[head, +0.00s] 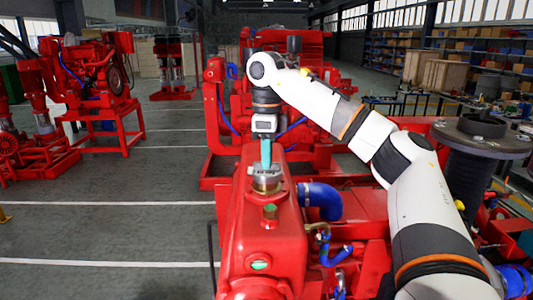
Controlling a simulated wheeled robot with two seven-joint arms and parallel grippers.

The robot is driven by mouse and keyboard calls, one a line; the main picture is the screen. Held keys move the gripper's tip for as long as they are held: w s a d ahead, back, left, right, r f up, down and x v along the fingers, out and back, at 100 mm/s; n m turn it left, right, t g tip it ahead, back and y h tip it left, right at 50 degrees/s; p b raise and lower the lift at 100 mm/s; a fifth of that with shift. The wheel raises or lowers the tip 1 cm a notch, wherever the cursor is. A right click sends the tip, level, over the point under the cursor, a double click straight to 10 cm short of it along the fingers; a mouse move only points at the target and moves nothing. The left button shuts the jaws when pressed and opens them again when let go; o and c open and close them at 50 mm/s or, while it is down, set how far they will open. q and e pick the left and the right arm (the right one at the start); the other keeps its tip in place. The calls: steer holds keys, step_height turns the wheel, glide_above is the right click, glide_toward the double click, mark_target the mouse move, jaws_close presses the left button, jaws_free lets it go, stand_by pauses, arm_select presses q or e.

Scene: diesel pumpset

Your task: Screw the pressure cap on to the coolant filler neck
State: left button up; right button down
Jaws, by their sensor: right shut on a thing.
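The silver pressure cap (264,172) is at the top of the red tank (262,235), in the middle of the head view. A brass-coloured rim, seemingly the coolant filler neck (267,189), shows directly under it. The cap looks level and right at the neck, but I cannot tell whether it is seated or threaded. My right gripper (266,160) points straight down with its teal fingers shut on the cap from above. The fingers hide part of the cap's top. My left gripper is not in view.
A blue hose (320,201) leaves the tank's right side. A dark flanged cylinder (480,150) stands at the right near my right arm. Red engine parts lie behind the tank. The grey floor on the left is open, with another red pumpset (95,75) beyond.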

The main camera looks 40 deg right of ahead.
steer(key=m, duration=0.7)
steer(key=shift+m, duration=0.3)
steer(key=c, duration=1.4)
jaws_free()
steer(key=shift+o, duration=0.5)
steer(key=shift+o, duration=1.4)
steer(key=shift+r, duration=0.1)
steer(key=shift+r, duration=3.45)
